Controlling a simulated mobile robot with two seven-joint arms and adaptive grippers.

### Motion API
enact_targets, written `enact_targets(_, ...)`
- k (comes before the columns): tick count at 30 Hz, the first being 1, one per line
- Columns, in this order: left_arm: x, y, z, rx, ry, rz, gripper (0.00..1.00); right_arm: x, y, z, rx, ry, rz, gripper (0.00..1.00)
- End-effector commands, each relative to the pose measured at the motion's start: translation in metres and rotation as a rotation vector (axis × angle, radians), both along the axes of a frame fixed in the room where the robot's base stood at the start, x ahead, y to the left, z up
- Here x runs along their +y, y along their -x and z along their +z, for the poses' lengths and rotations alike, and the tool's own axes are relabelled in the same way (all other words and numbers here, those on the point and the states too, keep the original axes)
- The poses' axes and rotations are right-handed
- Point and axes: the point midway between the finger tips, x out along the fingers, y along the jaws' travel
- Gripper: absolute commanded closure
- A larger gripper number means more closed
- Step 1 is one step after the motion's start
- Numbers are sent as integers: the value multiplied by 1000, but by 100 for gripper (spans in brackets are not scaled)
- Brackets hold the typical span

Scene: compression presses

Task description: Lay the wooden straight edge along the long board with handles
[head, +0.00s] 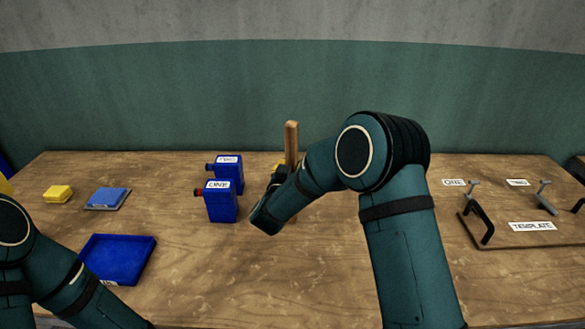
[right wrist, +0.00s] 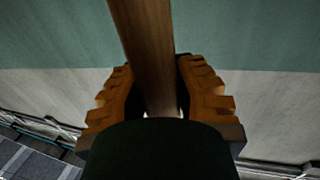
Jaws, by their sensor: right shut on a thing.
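The wooden straight edge (head: 291,142) stands roughly upright in the head view, near the table's middle. My right gripper (head: 282,172) is shut on it, mostly hidden behind my right wrist. In the right wrist view the straight edge (right wrist: 147,45) runs between the two ridged orange fingers of the gripper (right wrist: 162,90). Its lower end is hard to make out.
Two blue bottles, labelled ONE (head: 220,203) and TWO (head: 229,172), stand just left of the right gripper. A blue tray (head: 118,258), a blue block (head: 108,197) and a yellow block (head: 58,193) lie at left. Grey clamps (head: 545,197) stand by the board.

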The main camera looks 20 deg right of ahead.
Motion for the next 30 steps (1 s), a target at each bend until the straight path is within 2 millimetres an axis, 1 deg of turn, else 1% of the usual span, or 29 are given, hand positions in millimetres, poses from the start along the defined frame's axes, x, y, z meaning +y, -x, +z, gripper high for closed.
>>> enact_targets(2,0,1,-3,2,0,-1,46,0,0,-3,-1,1,0,100)
enact_targets(3,0,1,-3,2,0,-2,46,0,0,-3,0,0,0,65)
enact_targets(4,0,1,-3,2,0,-2,46,0,0,-3,1,-1,0,54)
enact_targets(5,0,1,-3,2,0,-2,46,0,0,-3,1,-1,0,52)
enact_targets(13,0,1,-2,2,0,-2,46,0,0,-2,0,0,0,52)
enact_targets(17,0,0,2,-1,0,0,46,0,0,3,0,0,0,52)
enact_targets(20,0,0,1,-1,0,0,46,9,13,1,1,-1,2,52)
enact_targets(30,0,-1,3,-2,0,2,46,44,72,2,1,0,4,52)
